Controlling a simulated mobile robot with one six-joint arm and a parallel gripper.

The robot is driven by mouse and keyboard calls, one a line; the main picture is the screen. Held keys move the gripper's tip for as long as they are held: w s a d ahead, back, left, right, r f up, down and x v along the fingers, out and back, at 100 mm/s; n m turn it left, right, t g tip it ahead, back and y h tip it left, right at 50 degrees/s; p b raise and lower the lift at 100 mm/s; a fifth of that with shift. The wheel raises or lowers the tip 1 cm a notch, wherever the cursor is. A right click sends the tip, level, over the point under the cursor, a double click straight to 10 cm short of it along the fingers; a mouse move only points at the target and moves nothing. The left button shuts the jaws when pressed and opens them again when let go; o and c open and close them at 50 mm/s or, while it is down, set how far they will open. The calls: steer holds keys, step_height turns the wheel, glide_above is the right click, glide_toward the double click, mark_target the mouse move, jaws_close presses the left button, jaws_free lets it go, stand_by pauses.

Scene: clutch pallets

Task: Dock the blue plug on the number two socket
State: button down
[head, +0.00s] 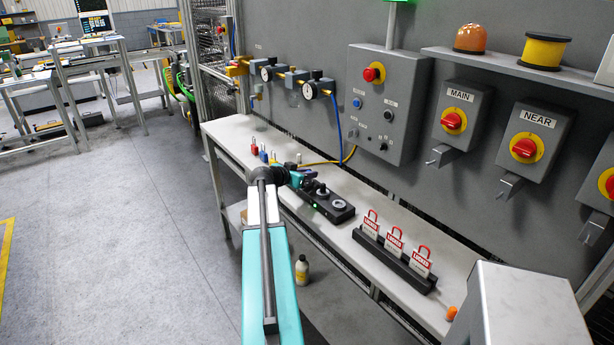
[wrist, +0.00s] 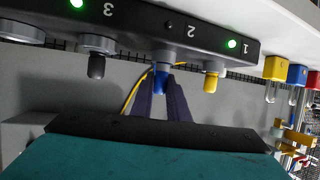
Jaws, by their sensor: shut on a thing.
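In the wrist view, which looks upside down, the blue plug (wrist: 160,80) sits between the dark fingertips of my gripper (wrist: 162,86), which is shut on it. The plug's end meets the grey collar of the number two socket (wrist: 168,58) on a black socket block (wrist: 138,24). I cannot tell whether it is fully seated. The light by number two is dark. In the head view the block (head: 328,205) lies on the bench, and my arm hides the plug.
A black plug (wrist: 96,66) is at socket three and a yellow plug (wrist: 211,82) at socket one, both lit green and close beside my fingers. Padlocks (head: 264,156) stand left on the bench (head: 232,130). A rack of red tags (head: 400,262) stands right.

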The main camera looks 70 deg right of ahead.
steer(key=shift+f+b, duration=0.55)
steer(key=shift+b, duration=0.15)
steer(key=c, duration=2)
jaws_free()
steer(key=b+v, duration=0.3)
steer(key=v, duration=0.8)
steer(key=shift+s, duration=0.1)
steer(key=shift+a, duration=0.1)
